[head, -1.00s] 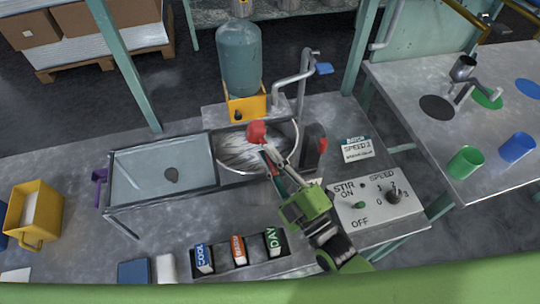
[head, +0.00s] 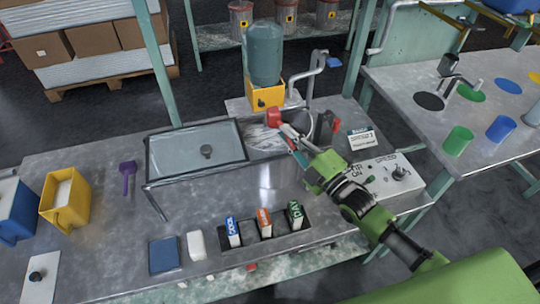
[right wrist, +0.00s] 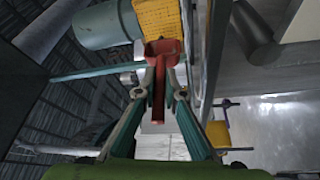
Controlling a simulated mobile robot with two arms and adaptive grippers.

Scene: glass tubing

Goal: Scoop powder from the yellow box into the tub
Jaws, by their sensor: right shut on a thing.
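My right gripper (head: 300,148) is shut on the handle of a red scoop (head: 274,118). The scoop also shows between the fingers in the right wrist view (right wrist: 165,52). In the head view its head appears over the far part of the round metal tub (head: 262,140); its height above the tub and whether it holds powder are unclear. The yellow box (head: 52,216), with white powder inside, stands at the far left of the bench, well away from this gripper. My left gripper is out of view.
A glass-covered tray (head: 180,157) adjoins the tub. A teal tank (head: 264,55) on a yellow base stands behind. A purple scoop (head: 128,178), blue box (head: 14,215) and labelled block rack (head: 280,236) are on the bench. The control box (head: 385,180) lies beneath my right arm.

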